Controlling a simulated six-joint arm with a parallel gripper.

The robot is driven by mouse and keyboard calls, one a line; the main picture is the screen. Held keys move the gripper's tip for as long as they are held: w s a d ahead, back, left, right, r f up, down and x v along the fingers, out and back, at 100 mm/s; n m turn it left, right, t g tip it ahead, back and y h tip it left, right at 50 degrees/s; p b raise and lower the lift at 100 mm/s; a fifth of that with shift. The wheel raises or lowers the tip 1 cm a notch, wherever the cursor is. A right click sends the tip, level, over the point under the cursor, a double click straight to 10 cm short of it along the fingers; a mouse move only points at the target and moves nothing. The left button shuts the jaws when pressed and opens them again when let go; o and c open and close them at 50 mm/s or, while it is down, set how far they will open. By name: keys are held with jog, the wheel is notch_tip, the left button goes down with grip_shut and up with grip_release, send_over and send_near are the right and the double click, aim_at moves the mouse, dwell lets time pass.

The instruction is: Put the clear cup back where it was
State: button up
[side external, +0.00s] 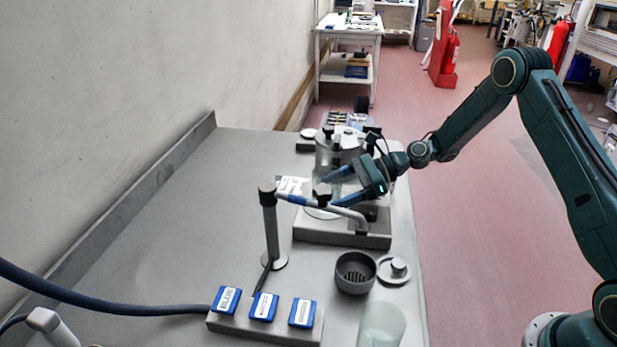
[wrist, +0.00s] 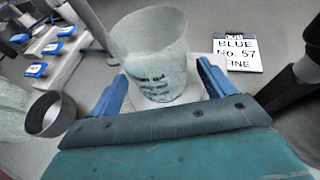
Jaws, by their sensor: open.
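A clear cup (wrist: 155,55) with dark print stands between the two blue fingers of my gripper (wrist: 160,88) in the wrist view. The fingers are open, with a gap showing on the right; whether the left one touches the cup I cannot tell. In the side view my gripper (side external: 338,188) is low over the grey base (side external: 325,228) on the bench and largely hides this cup. A second clear cup (side external: 381,326) stands at the bench's front right and also shows at the left edge of the wrist view (wrist: 12,108).
A bent pipe on a post (side external: 270,225) reaches close to my gripper. A metal vessel (side external: 335,148) stands behind. A dark strainer cup (side external: 355,273), a round lid (side external: 394,270) and a blue-button box (side external: 263,330) lie in front. A printed card (wrist: 237,52) lies nearby.

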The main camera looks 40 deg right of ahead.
jog(key=v, duration=1.1)
jog(key=shift+s+d+r, duration=0.15)
jog(key=shift+d+r, duration=0.05)
jog(key=shift+s+a+r+n+h, duration=0.1)
jog(key=shift+a+r+n+h, duration=0.2)
jog(key=shift+a+r+n, duration=0.15)
jog(key=s+a+r+n+g+h, duration=0.2)
jog(key=s+a+r+n+h, duration=0.45)
jog(key=s+r+n, duration=0.55)
jog(key=s+d+r+n+h, duration=0.1)
jog(key=s+n+h, duration=0.1)
jog(key=s+n, duration=0.3)
jog(key=s+d+r+n+t+h, duration=0.1)
jog(key=s+n, duration=0.4)
jog(key=s, duration=0.8)
jog(key=shift+s+d+r+h, duration=0.2)
jog(key=shift+d+h, duration=0.5)
jog(key=shift+h, duration=0.35)
